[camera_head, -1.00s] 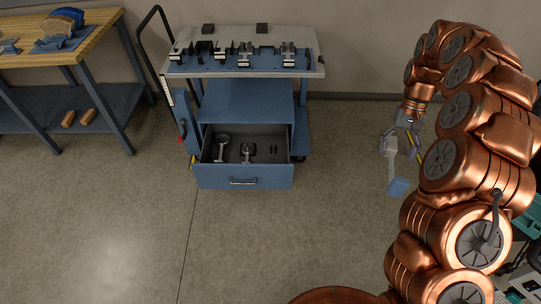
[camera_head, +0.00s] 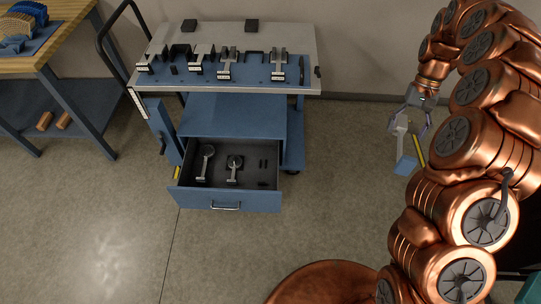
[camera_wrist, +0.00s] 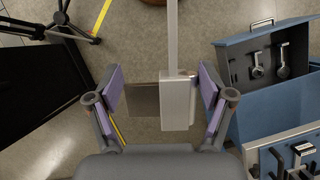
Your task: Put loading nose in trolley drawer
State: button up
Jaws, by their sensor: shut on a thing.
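The loading nose, a pale bar (camera_head: 402,131) with a blue block at its lower end (camera_head: 405,165), hangs from my gripper (camera_head: 408,119) above open floor, right of the trolley. In the wrist view its pale block and long rod (camera_wrist: 177,102) show between the purple finger pads of my gripper (camera_wrist: 161,92). My gripper is shut on it. The trolley drawer (camera_head: 226,201) is pulled open below the trolley's top and holds two metal tools side by side and small dark pieces. The drawer also shows at the right of the wrist view (camera_wrist: 249,48).
The trolley top (camera_head: 300,45) carries several fixtures on a blue mat. A wooden-topped workbench (camera_head: 50,48) stands at the left, with two wooden pieces on its lower shelf. Floor is clear between the drawer and my gripper. A yellow strip shows beside the gripper.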

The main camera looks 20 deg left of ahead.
aim_at(258, 184)
jog(key=i, duration=1.65)
jog(key=u, duration=3.1)
